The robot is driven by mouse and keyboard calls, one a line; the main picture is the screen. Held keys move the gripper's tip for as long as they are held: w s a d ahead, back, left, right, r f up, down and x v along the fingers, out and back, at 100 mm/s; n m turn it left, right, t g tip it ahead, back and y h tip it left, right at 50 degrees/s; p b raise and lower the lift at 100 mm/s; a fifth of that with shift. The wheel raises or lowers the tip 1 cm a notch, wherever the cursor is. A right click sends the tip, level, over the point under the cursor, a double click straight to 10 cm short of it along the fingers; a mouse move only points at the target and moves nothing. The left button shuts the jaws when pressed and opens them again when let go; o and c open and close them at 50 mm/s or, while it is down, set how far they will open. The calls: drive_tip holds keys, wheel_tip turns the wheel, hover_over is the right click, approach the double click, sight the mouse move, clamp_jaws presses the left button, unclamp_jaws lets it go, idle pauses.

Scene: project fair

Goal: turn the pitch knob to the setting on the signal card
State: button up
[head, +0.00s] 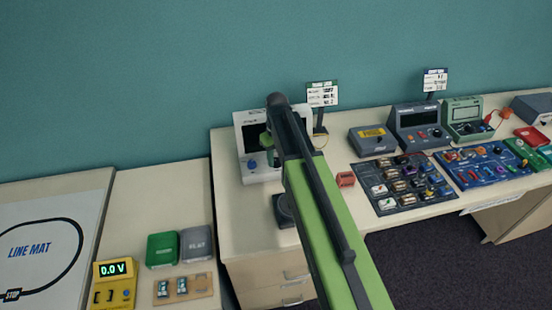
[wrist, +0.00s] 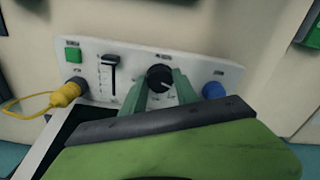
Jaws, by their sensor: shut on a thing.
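A white panel (wrist: 105,50) fills the middle of the wrist view. A black round knob (wrist: 159,77) with a pale pointer mark sits near its centre; I cannot read its label or scale. My gripper (wrist: 160,84) has its green fingers on both sides of this knob, shut on it. In the head view, my arm hides much of the white unit (head: 242,122) and the knob. A white card (head: 322,94) with a green top edge stands behind the unit, to its right. Its lines are too small to read surely, and I cannot tell whether it is the signal card.
The panel also has a green button (wrist: 73,54), a slider (wrist: 111,72), a yellow plug (wrist: 67,92) with its cable and a blue knob (wrist: 213,90). A small red block (head: 345,179) and several instruments stand right of my arm. A second card (head: 435,79) stands farther right.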

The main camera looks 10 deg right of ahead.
clamp_jaws()
drive_tip(key=shift+m, duration=3.4)
drive_tip(key=o, duration=1.1)
unclamp_jaws()
drive_tip(key=shift+c, duration=0.2)
drive_tip(key=shift+r, duration=0.1)
